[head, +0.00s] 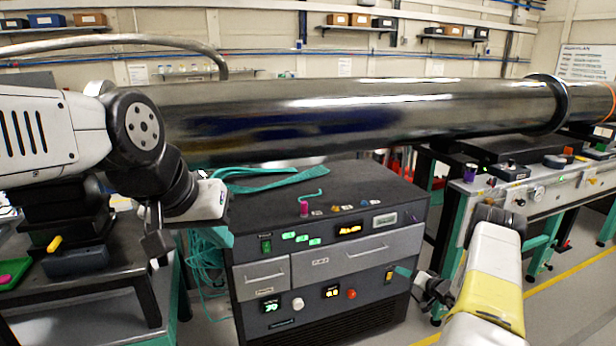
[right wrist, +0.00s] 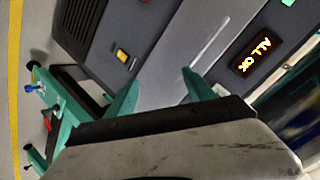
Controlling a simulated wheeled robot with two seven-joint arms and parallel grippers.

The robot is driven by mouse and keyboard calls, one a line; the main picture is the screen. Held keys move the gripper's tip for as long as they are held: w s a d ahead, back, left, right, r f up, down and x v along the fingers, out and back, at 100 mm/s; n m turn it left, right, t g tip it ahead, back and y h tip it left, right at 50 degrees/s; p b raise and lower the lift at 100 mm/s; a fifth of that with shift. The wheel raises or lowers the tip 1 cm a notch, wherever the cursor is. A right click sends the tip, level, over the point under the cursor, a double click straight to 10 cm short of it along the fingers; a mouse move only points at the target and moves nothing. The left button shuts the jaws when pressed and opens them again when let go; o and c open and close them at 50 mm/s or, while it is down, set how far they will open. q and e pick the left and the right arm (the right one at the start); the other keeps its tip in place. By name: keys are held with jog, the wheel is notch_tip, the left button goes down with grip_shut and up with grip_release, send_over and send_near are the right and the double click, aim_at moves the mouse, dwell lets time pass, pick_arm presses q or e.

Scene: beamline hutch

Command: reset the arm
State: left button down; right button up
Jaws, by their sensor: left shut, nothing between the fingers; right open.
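My left gripper (head: 157,245) hangs from the arm that comes in from the left. It points down beside the grey instrument cabinet (head: 330,275), with its fingers together and nothing between them. My right gripper (head: 412,284) is in front of the cabinet's right side. Its two teal fingers are spread and empty in the right wrist view (right wrist: 162,88). They face the cabinet front (right wrist: 160,45), where a lit ALL OK display (right wrist: 251,55) shows. Whether the right fingertips touch the cabinet cannot be told.
A long dark beam pipe (head: 340,115) runs across above the cabinet. A dark bench (head: 100,290) stands at the left and a panelled bench (head: 540,190) at the right. Small items and a teal cable lie on the cabinet top. Floor shows at the lower right.

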jog(key=w+d+r+h, duration=0.1)
jog(key=w+r+h, duration=0.1)
jog(key=r, duration=0.9)
jog(key=w+r+h, duration=0.2)
jog(key=r, duration=0.9)
jog(key=s+a+r+n+g+h, duration=0.1)
jog(key=s+a+r, duration=0.25)
jog(key=r, duration=0.55)
jog(key=s+a+r+g+h, duration=0.15)
jog(key=s+r, duration=0.25)
jog(key=r, duration=0.4)
jog(key=s+a+r+y, duration=0.1)
jog(key=s+a+r, duration=0.2)
jog(key=s, duration=0.2)
jog(key=s+a+r+n, duration=0.1)
jog(key=s+a+r, duration=0.2)
jog(key=s, duration=0.3)
jog(key=s+a+r+y, duration=0.1)
jog(key=s+a+r, duration=0.2)
jog(key=s, duration=0.2)
jog(key=s+a+n+g+y, duration=0.1)
jog(key=s+a, duration=0.4)
jog(key=s, duration=0.6)
jog(key=s+a+n+g+y, duration=0.1)
jog(key=s+a, duration=0.4)
jog(key=s, duration=0.6)
jog(key=shift+f+n+g, duration=0.35)
jog(key=shift+n+g, duration=0.35)
jog(key=shift+g, duration=0.05)
